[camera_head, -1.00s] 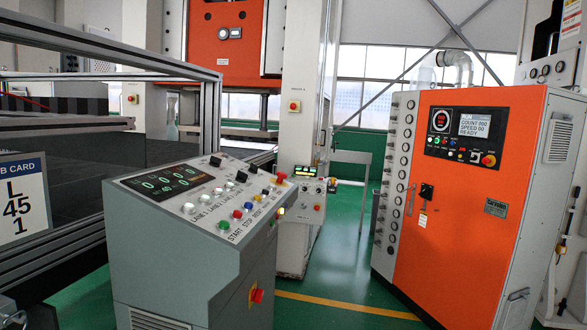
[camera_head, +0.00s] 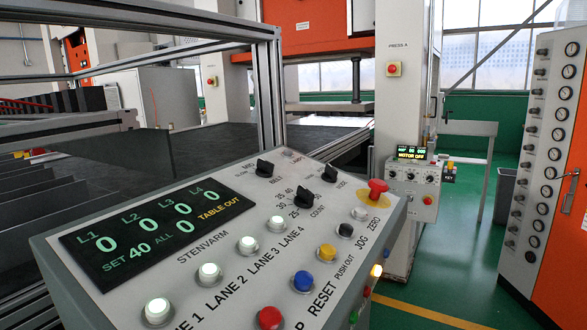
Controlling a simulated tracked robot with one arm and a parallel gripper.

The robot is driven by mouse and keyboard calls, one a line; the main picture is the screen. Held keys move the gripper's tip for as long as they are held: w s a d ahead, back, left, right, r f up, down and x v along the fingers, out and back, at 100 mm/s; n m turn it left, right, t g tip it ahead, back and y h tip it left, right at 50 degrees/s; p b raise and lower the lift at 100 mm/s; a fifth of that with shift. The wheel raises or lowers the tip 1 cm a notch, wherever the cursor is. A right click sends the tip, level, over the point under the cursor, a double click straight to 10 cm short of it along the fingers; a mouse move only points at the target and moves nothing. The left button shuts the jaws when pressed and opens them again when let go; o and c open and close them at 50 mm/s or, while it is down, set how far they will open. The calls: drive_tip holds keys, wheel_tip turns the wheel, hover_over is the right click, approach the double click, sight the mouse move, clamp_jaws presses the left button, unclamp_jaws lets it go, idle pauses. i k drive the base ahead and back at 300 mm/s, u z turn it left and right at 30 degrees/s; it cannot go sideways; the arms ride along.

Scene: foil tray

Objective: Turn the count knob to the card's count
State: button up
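The black count knob (camera_head: 303,198) sits on the sloped top of the grey console, with marks reading about 25, 30, 35 and 40 around its left side. Its exact pointing is too small to tell. The console's dark display (camera_head: 150,230) shows 0 under L1 to L4, SET 40, ALL 0 and TABLE OUT. A black belt knob (camera_head: 265,168) stands up-left of the count knob, and a black mode knob (camera_head: 329,174) stands up-right. The job card is out of view now. My gripper is not in view.
White lane buttons (camera_head: 248,245), a red button (camera_head: 270,318), a blue button (camera_head: 302,281) and a red mushroom button (camera_head: 377,190) crowd the console top. An aluminium frame (camera_head: 268,90) rises behind it. Green floor (camera_head: 450,270) lies open at right.

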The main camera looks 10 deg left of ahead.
sight(305, 199)
drive_tip(key=u, duration=0.35)
drive_tip(key=i, duration=0.85)
drive_tip(key=u, duration=0.5)
drive_tip(key=k, duration=0.9)
drive_tip(key=u, duration=0.15)
drive_tip(key=i, duration=0.9)
drive_tip(key=z, duration=0.05)
